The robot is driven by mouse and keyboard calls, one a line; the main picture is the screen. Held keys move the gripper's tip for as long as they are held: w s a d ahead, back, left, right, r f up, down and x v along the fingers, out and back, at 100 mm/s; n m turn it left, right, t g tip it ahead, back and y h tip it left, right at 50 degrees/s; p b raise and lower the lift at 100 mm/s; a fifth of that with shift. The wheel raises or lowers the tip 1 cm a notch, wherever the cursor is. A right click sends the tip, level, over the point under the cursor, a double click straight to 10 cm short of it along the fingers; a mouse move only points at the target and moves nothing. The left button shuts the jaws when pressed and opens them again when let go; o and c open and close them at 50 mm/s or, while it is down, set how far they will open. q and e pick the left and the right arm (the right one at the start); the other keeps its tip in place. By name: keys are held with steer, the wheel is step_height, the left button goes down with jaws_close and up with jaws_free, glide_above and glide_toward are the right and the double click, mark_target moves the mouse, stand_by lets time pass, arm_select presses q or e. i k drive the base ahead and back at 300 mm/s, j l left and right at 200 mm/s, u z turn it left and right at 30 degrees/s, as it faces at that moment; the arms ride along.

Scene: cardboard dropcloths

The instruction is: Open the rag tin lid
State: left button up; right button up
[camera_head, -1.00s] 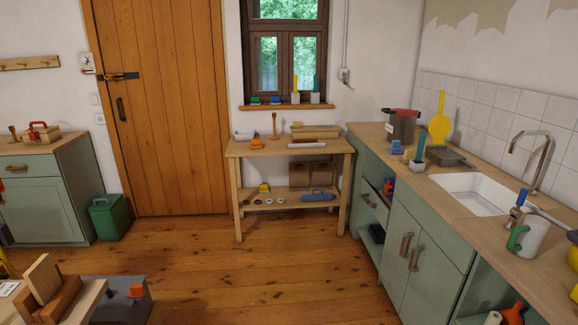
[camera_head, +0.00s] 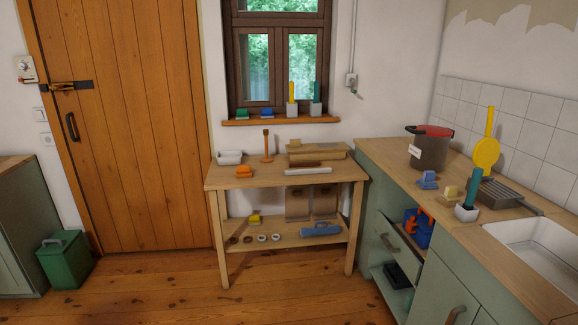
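Neither of my grippers is in view. I cannot tell for certain which container is the rag tin. A dark brown round container (camera_head: 429,150) with a red top (camera_head: 436,131) and a white label stands at the far end of the right counter. Its red top appears to sit on it; the label is too small to read.
A wooden workbench (camera_head: 255,177) with a lower shelf stands under the window. A counter (camera_head: 390,155) with a sink (camera_head: 535,245) runs along the right; a blue-and-orange item (camera_head: 418,228) sits in its open front. A green cabinet (camera_head: 15,235) stands at the left edge. The middle floor is clear.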

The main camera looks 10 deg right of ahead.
mark_target(435, 131)
steer(key=i+z, duration=0.3)
steer(key=i+j+z, duration=0.3)
steer(key=i, duration=0.15)
steer(key=i+j+z, duration=0.15)
steer(key=i+z, duration=0.15)
steer(key=i+j+z, duration=0.15)
steer(key=z, duration=0.2)
steer(key=i+j+z, duration=0.5)
steer(key=z, duration=0.2)
